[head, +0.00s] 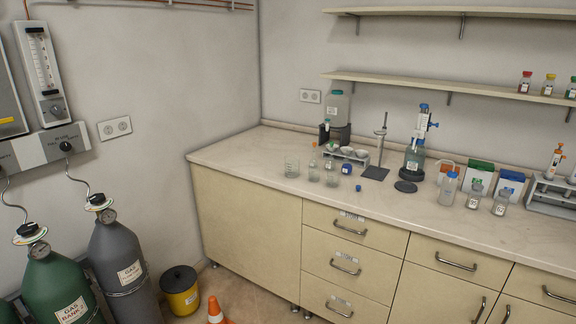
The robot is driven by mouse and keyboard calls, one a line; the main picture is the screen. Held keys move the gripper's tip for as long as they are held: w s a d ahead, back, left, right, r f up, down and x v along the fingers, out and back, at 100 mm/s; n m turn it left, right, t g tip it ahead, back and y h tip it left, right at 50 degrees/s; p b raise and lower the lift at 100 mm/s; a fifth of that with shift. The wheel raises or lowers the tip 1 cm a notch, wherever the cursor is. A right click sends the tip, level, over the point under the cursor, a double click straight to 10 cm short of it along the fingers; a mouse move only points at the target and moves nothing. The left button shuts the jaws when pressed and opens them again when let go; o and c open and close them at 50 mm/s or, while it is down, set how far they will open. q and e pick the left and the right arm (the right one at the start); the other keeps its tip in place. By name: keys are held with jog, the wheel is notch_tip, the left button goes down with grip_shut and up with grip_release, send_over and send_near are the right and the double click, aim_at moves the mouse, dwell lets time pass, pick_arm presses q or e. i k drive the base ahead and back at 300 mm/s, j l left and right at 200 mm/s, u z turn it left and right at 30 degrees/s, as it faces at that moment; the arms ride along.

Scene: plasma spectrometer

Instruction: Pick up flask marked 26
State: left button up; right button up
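The marks on the labels are too small to read, so I cannot tell which one is marked 26. Neither of my grippers is in view.
Gas cylinders (125,258), a yellow bin (180,292) and an orange cone (215,312) stand on the floor at left. The bench's front strip is mostly clear.

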aim_at(347, 167)
jog(key=l, duration=0.4)
jog(key=i+l, duration=0.15)
jog(key=l, duration=0.2)
jog(key=l+z, duration=0.1)
jog(key=l, duration=0.3)
jog(key=i+j, duration=0.3)
jog(key=i, duration=0.2)
jog(key=i+j, duration=0.3)
jog(key=i, duration=0.2)
jog(key=i+j, duration=0.25)
jog(key=i, duration=0.25)
jog(key=i+j, duration=0.3)
jog(key=i, duration=0.2)
jog(key=i+j, duration=0.3)
jog(key=i, duration=0.25)
